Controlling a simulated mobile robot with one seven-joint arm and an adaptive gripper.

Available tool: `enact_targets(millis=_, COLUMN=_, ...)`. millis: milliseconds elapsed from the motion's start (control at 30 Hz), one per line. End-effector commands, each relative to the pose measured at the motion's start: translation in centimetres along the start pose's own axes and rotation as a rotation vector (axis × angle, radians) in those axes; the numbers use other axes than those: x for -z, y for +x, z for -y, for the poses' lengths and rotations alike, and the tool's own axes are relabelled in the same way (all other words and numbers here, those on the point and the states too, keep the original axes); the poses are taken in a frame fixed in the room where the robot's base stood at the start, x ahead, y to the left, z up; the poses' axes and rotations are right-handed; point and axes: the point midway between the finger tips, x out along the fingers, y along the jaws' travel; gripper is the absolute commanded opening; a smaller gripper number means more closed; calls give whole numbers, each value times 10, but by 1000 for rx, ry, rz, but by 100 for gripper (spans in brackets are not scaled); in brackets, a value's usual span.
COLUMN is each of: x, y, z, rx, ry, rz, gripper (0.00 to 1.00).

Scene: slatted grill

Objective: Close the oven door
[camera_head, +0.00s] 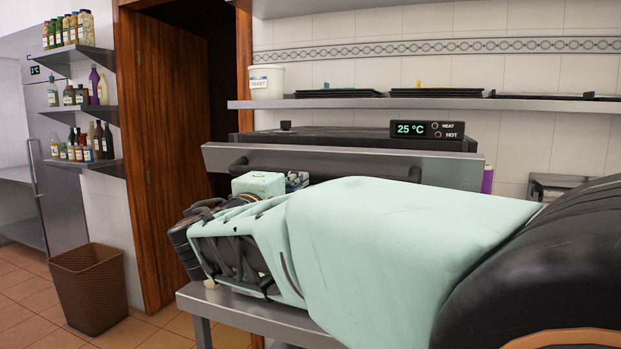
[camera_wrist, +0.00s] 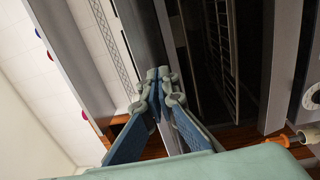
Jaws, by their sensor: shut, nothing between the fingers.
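The oven (camera_head: 360,138) stands on the counter at the back, its small display reading 25 °C. In the head view its door (camera_head: 250,156) shows as a wide steel panel in front of the body, with a dark bar handle (camera_head: 375,174) along it. The door stands open, as the wrist view shows the dark interior and a wire rack (camera_wrist: 222,50). My gripper (camera_wrist: 155,76) is shut and empty, its tips close to a long grey panel edge; I cannot tell whether they touch. In the head view my arm hides the gripper tips and the oven's lower front.
A shelf (camera_head: 430,104) with dark trays and a white tub (camera_head: 267,81) runs above the oven. A steel table edge (camera_head: 240,308) lies below my arm. A brown basket (camera_head: 90,288) stands on the floor at left, beside a wooden door (camera_head: 155,150).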

Motion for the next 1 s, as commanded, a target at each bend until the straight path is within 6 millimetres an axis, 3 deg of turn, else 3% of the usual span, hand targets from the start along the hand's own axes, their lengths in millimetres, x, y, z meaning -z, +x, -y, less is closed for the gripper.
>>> enact_targets(millis=567, x=-2, y=2, z=-3, rx=7, ry=0, rz=1, gripper=0)
enact_targets(millis=1000, x=-3, y=52, z=-34, rx=161, ry=-2, rz=5, gripper=0)
